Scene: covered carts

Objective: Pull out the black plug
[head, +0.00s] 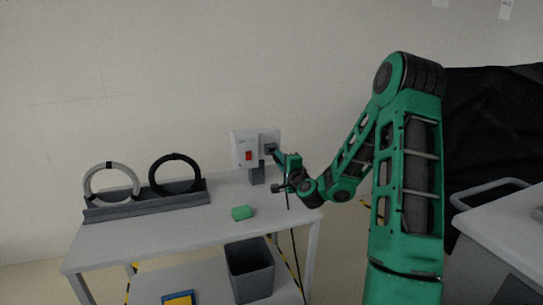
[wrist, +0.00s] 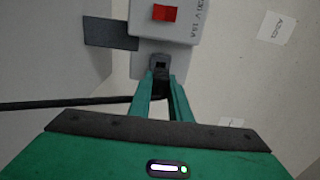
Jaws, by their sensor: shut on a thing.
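The black plug (wrist: 161,86) is between my gripper's fingers, right at the dark socket (wrist: 160,62) of the grey wall box. How deep it sits in the socket is hard to tell. The wall box (head: 239,142) has a red switch (head: 249,155), which also shows in the wrist view (wrist: 164,13). My gripper (head: 275,153) reaches the box from the right and is shut on the plug, which also shows as a dark spot in the head view (head: 269,148). A black cable (wrist: 50,104) runs off to the left in the wrist view.
A white cart (head: 180,232) stands below, with a grey rack (head: 145,207) holding a light ring (head: 88,184) and a black ring (head: 154,173). A green block (head: 242,212) lies on its top. A grey bin (head: 250,270) is underneath. Another table (head: 510,235) is at right.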

